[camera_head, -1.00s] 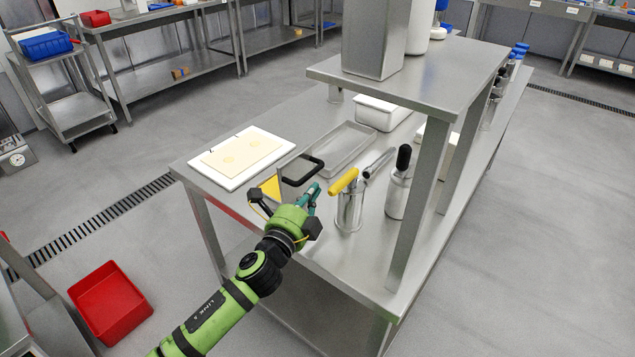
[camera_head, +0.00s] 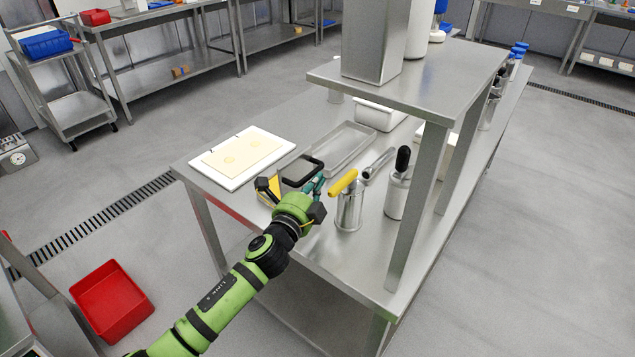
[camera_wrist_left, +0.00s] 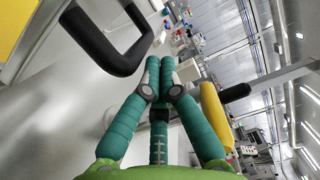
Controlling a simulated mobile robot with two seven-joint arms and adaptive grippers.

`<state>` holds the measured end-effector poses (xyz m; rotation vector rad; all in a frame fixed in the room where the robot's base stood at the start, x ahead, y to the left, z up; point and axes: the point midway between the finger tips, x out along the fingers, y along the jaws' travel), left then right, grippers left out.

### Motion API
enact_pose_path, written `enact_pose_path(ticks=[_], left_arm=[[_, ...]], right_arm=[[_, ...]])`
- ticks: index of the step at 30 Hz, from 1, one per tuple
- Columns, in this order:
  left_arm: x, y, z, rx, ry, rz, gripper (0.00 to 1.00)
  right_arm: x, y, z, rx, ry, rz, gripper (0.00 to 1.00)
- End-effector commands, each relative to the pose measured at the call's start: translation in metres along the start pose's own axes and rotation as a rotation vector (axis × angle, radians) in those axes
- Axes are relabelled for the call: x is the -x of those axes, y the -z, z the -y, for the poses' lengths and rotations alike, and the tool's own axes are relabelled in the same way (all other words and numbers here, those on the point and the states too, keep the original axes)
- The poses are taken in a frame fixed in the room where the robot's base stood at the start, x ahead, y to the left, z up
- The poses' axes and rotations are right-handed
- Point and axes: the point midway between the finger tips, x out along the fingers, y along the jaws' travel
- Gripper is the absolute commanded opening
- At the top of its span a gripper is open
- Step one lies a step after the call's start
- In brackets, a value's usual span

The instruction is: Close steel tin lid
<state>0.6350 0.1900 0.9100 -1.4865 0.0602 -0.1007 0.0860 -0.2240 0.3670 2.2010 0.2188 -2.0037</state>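My left gripper (camera_head: 317,183) is over the near edge of the steel table, left of a steel cylindrical tin (camera_head: 350,212). In the left wrist view its teal fingers (camera_wrist_left: 160,68) are together, with nothing visible between them. A yellow-handled tool (camera_head: 344,181) shows at the tin's top, and its yellow handle also shows in the wrist view (camera_wrist_left: 213,118). A grey tilted piece (camera_head: 378,163) rises just behind the tin; I cannot tell whether it is a lid. A second steel cylinder (camera_head: 396,197) with a black-handled tool stands right of it. My right gripper is not in view.
A black loop handle (camera_head: 302,182) is close to my left gripper, with a yellow part near it. Behind are a shallow steel tray (camera_head: 368,134), a pale box (camera_head: 378,117) and a white board (camera_head: 211,176) with dough. The raised shelf's post (camera_head: 418,210) stands at the right.

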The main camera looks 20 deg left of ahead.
Motion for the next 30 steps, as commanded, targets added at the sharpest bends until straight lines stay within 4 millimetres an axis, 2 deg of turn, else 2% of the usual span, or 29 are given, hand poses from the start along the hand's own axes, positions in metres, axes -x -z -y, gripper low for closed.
enact_pose_path(ticks=[19, 23, 30], left_arm=[[-0.003, -0.013, 0.01, 0.117, -0.031, 0.003, 0.0], [-0.004, -0.02, 0.015, 0.174, -0.045, 0.004, 0.0], [-0.01, -0.038, 0.025, 0.354, -0.092, 0.005, 0.0]], right_arm=[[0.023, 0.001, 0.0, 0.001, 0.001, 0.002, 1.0], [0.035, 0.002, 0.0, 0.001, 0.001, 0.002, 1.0], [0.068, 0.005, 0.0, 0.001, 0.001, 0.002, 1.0]])
